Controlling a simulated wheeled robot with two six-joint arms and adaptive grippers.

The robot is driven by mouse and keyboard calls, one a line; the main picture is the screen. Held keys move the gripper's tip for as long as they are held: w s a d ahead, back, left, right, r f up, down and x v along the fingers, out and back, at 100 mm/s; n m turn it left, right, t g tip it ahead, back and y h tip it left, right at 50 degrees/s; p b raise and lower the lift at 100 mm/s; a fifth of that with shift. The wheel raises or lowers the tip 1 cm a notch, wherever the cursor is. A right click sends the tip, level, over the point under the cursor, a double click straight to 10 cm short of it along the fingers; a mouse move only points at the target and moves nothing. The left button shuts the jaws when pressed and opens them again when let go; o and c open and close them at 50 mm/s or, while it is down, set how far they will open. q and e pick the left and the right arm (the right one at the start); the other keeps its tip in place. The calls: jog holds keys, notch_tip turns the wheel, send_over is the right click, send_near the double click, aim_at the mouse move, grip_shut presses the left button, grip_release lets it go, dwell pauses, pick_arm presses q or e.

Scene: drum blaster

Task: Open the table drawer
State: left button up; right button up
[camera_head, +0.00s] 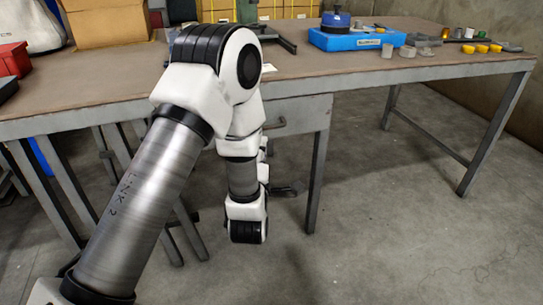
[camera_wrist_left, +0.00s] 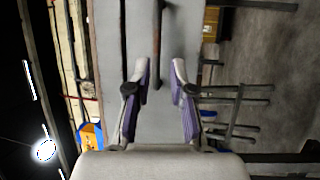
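The grey drawer (camera_head: 305,113) hangs under the table top, partly hidden by my left arm, and its front looks closed. Its dark bar handle (camera_head: 276,126) shows just right of the arm. In the left wrist view the grey drawer front (camera_wrist_left: 118,45) fills the middle, and the handle (camera_wrist_left: 157,45) lies in line with the gap between the fingers. My left gripper (camera_wrist_left: 159,82) is open and empty, facing the drawer front. In the head view this gripper (camera_head: 286,189) is small and mostly hidden, below the handle. My right gripper is in neither view.
The table (camera_head: 420,75) carries a blue case (camera_head: 345,40), several small cups and a red box (camera_head: 12,60). Table legs (camera_head: 318,170) stand on the concrete floor. Floor in front of the table at right is clear.

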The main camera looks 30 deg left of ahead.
aim_at(285, 117)
pick_arm(q)
jog(key=x, duration=0.3)
jog(key=b+x, duration=0.1)
jog(key=x, duration=0.3)
jog(key=shift+w+r, duration=0.25)
grip_shut()
